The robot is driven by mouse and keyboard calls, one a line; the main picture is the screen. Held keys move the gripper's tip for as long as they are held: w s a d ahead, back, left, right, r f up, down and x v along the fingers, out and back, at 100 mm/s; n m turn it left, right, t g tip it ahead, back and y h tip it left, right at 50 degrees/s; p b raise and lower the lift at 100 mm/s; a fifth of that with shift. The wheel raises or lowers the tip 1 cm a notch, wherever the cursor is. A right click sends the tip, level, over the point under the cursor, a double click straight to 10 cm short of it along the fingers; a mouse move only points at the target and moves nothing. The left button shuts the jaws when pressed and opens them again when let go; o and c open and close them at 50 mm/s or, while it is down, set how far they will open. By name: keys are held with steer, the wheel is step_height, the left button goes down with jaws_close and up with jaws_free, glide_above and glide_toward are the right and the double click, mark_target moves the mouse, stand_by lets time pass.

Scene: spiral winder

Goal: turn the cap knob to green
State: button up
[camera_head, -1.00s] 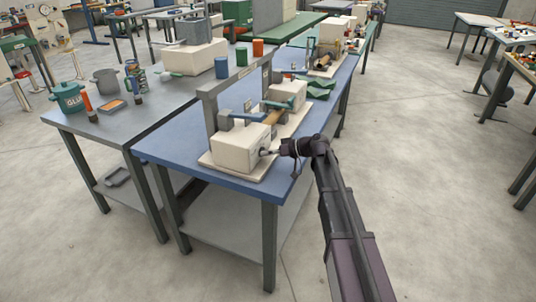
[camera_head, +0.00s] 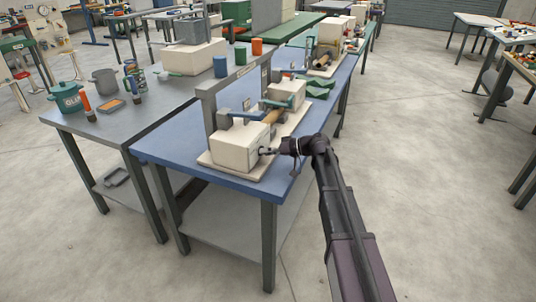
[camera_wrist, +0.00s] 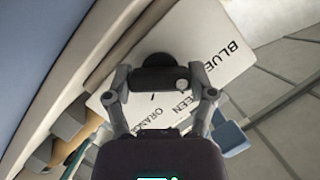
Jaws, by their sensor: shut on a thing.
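The spiral winder's white end block (camera_head: 238,148) stands at the near end of the blue table. In the wrist view its white plate (camera_wrist: 240,25) carries the words BLUE, ORANGE and a partly hidden word ending in EEN. The dark cap knob (camera_wrist: 158,70) has a pale round dot on its lower right side. My gripper (camera_wrist: 163,84) is shut on the knob, one finger on each side; in the head view my gripper (camera_head: 270,151) reaches the block from the right. Which word the knob points to is hard to tell.
A grey upright frame (camera_head: 207,112), a teal lever (camera_head: 245,115) and a second white block (camera_head: 288,94) stand behind the end block. The blue table (camera_head: 165,150) has bare room at its left. Open floor lies to the right.

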steer(key=m+g+y+b, duration=0.1)
steer(key=m, duration=0.1)
steer(key=m+b, duration=0.2)
steer(key=shift+a+f+g+y, duration=0.1)
steer(key=shift+f+g+y, duration=0.05)
steer(key=shift+g+y, duration=0.25)
steer(key=shift+m+y+b, duration=0.8)
steer(key=shift+m+b, duration=0.25)
steer(key=shift+m, duration=0.85)
steer(key=o, duration=1.1)
steer(key=shift+c, duration=0.2)
steer(key=d, duration=1.2)
steer(key=shift+w, duration=0.3)
